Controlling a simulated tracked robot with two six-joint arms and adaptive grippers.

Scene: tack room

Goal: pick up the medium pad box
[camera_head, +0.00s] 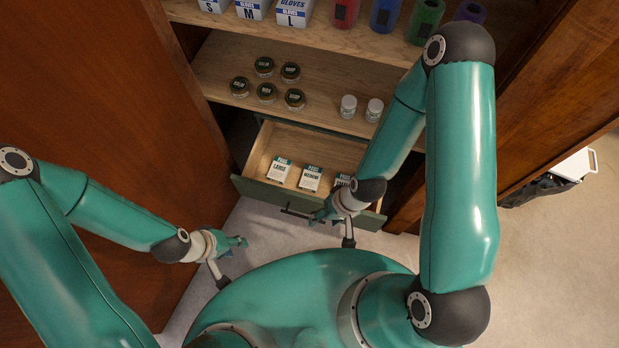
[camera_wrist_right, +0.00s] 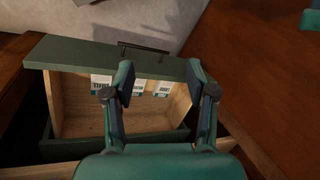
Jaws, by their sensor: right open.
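The medium pad box (camera_head: 311,178) is white with a dark top and stands in the open drawer (camera_head: 262,148), between two similar boxes. In the right wrist view the middle box (camera_wrist_right: 138,88) shows between my gripper's fingers, beyond them, not gripped. My right gripper (camera_head: 332,211) is at the drawer's front edge. In its wrist view the right gripper (camera_wrist_right: 160,82) is open and empty, with its fingers wide apart. My left gripper (camera_head: 238,243) is low at the left, outside the drawer, apart from the boxes; its jaw opening is unclear.
The large pad box (camera_head: 279,169) is left of the medium one; another box (camera_head: 342,181) is right, partly hidden by my right arm. Above is a shelf with several dark-lidded jars (camera_head: 267,92) and two white jars (camera_head: 348,106). Wooden doors flank the cabinet. The drawer's rear is clear.

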